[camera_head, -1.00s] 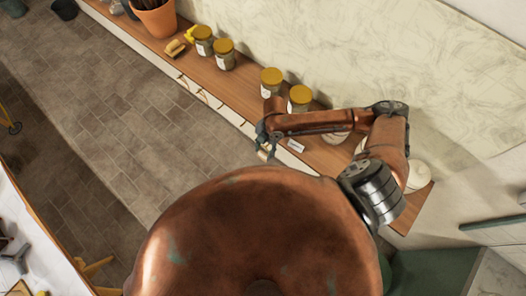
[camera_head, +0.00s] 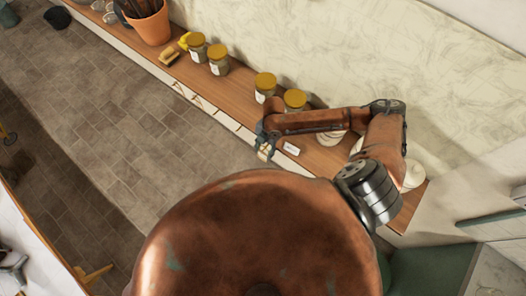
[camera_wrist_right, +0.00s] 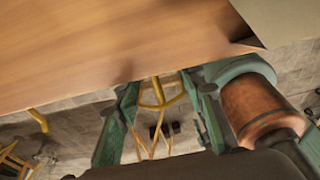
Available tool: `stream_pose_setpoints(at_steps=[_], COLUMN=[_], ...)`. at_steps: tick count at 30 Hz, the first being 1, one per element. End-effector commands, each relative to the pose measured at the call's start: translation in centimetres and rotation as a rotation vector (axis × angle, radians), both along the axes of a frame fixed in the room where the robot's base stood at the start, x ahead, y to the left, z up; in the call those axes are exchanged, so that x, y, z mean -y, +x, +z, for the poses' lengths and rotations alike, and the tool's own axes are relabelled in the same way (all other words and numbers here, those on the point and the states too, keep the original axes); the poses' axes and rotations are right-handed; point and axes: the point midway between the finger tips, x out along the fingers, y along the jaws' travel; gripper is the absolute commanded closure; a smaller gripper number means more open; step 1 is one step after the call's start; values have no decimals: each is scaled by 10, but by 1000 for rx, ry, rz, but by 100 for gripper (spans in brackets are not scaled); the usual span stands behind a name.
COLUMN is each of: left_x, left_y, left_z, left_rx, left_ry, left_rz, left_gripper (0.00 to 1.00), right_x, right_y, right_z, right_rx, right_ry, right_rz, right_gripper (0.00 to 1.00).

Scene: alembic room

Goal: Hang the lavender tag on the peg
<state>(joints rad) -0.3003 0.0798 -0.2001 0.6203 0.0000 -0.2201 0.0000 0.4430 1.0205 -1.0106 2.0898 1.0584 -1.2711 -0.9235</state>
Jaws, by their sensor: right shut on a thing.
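My right gripper (camera_head: 264,148) is just off the front edge of the wooden shelf, shut on a small pale thing (camera_head: 264,155). I take this for the lavender tag; its colour and shape are too small to tell. I cannot tell whether tag and peg touch. My left gripper is out of view.
The wooden shelf (camera_head: 235,88) runs diagonally along the wall. Several yellow-lidded jars (camera_head: 218,60), an orange pot (camera_head: 150,25) and a white card (camera_head: 291,149) stand or lie on it. More pegs (camera_head: 197,101) line its front. The tiled floor before it is open.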

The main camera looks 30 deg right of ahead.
Motion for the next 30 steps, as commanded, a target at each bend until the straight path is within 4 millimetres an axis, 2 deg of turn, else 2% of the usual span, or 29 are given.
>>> stream_pose_setpoints(at_steps=[30], left_x=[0], left_y=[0], left_z=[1], left_rx=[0], left_ry=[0], left_rz=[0], left_gripper=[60], right_x=[9], right_y=[4], right_z=[-8], right_rx=[0], right_ry=[0], right_rz=[0], right_gripper=[74])
